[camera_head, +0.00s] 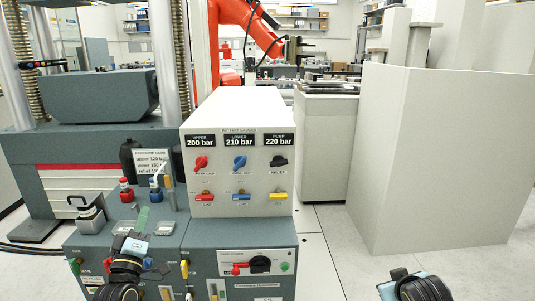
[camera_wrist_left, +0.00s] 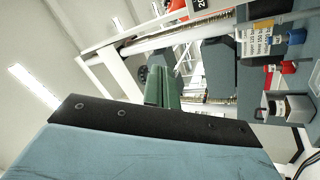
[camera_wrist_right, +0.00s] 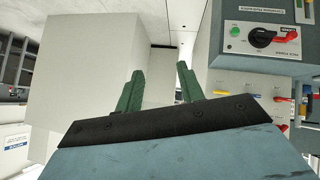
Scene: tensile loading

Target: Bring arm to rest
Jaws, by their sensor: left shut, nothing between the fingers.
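My left arm comes in at the bottom left of the head view. My left gripper (camera_head: 142,217) points up and away, in front of the gauge control cabinet. In the left wrist view its green fingers (camera_wrist_left: 163,85) are together with nothing between them. My right arm shows at the bottom right of the head view, low over the floor; its fingers cannot be made out there. In the right wrist view my right gripper (camera_wrist_right: 160,68) has its two green fingers apart and empty. The cabinet's pump panel (camera_wrist_right: 262,40) is to the right of the fingers in that view.
The gauge box (camera_head: 238,150) with coloured knobs and valves stands on the cabinet. Small red and blue bottles (camera_head: 126,190) and a metal block (camera_head: 90,218) sit left of it. A large white partition (camera_head: 440,160) stands at right. The floor (camera_head: 340,240) between is clear.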

